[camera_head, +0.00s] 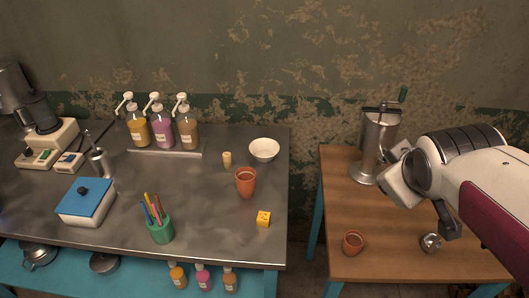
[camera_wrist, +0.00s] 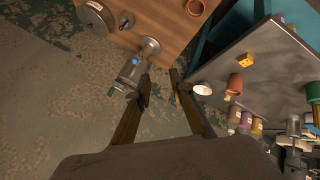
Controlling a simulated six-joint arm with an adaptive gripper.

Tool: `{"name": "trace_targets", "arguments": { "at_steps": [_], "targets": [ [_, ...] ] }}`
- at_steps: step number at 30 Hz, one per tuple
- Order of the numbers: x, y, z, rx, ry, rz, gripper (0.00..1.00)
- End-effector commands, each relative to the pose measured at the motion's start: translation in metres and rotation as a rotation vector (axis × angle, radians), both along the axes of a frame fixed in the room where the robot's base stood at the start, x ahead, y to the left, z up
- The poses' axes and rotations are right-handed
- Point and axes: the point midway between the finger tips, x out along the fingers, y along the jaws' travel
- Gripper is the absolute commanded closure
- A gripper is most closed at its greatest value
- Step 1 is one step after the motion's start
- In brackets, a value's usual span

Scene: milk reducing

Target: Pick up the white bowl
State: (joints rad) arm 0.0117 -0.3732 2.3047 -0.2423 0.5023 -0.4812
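The white bowl (camera_head: 264,150) stands upright near the back right corner of the metal table, against the wall side. It also shows in the wrist view (camera_wrist: 203,89), just right of the right finger. My gripper (camera_wrist: 160,82) is open, its two long fingers spread apart with nothing between them. In the head view my arm reaches in from the right, over the wooden table, well to the right of the bowl. The fingertips are hard to make out there.
A terracotta cup (camera_head: 246,183), a small tan cup (camera_head: 227,159) and a yellow block (camera_head: 263,219) stand near the bowl. Pump bottles (camera_head: 162,128) are to its left. A metal canister (camera_head: 376,145) stands on the wooden table (camera_head: 385,215). A gap separates the tables.

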Motion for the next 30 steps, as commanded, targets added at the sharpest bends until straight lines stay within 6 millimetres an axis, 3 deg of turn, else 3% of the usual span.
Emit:
{"name": "trace_targets", "arguments": {
  "at_steps": [17,30],
  "targets": [
    [0.141,0.004,-0.001,-0.424,-0.109,0.448,0.78],
    [0.234,0.029,-0.028,-0.738,-0.204,0.801,0.78]
  ]
}}
